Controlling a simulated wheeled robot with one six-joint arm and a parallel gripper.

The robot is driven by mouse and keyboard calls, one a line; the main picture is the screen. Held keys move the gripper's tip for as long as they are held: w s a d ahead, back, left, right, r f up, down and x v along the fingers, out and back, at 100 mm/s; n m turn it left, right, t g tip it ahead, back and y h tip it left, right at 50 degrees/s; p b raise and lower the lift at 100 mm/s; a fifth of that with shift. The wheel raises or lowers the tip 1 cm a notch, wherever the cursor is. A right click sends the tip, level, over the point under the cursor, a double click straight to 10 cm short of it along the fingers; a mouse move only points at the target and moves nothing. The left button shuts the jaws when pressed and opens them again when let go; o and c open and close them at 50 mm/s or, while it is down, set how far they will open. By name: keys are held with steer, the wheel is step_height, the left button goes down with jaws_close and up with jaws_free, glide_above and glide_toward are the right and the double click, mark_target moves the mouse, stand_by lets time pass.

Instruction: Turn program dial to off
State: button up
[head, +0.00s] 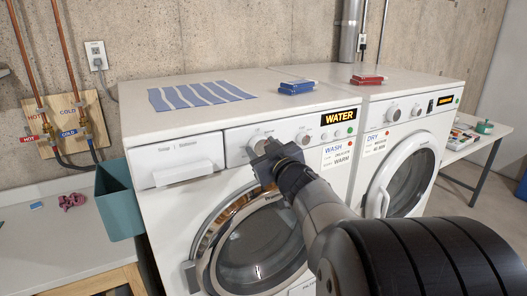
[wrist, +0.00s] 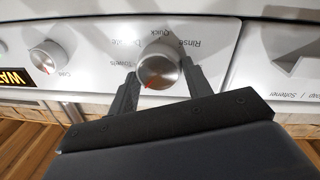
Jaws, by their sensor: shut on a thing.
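The program dial (wrist: 158,66) is a round silver knob on the white washer's panel. In the wrist view its red mark shows on the knob's edge nearest my gripper, towards the bottom left. Upside-down labels around it include "Rinse", "Quick" and what looks like "Towels"; I cannot make out an off label. My gripper (wrist: 160,72) is shut on the dial, one dark finger on each side. In the head view my gripper (head: 270,152) is at the left washer's panel (head: 237,152) and partly hides the dial (head: 257,142).
A smaller knob (wrist: 51,57) sits beside the dial, near the lit WATER display (head: 340,117). The round washer door (head: 252,255) is below. A dryer (head: 415,130) stands to the right. A teal bin (head: 118,205) hangs at the left side.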

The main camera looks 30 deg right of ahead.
steer(key=n+b, duration=0.1)
steer(key=n, duration=0.1)
steer(key=n+b, duration=0.1)
steer(key=n, duration=0.1)
steer(key=shift+f+b, duration=0.25)
steer(key=shift+b, duration=0.1)
steer(key=shift+n+t+y+b, duration=0.3)
steer(key=shift+n+b, duration=0.8)
steer(key=shift+n, duration=1)
steer(key=shift+r, duration=0.1)
steer(key=o, duration=1)
steer(key=s, duration=1)
steer(key=shift+s+a+f, duration=0.2)
steer(key=shift+s+f, duration=0.15)
steer(key=shift+s, duration=0.05)
steer(key=w, duration=1)
steer(key=shift+w+d+r, duration=0.15)
steer(key=shift+w+r, duration=0.2)
steer(key=shift+w, duration=0.05)
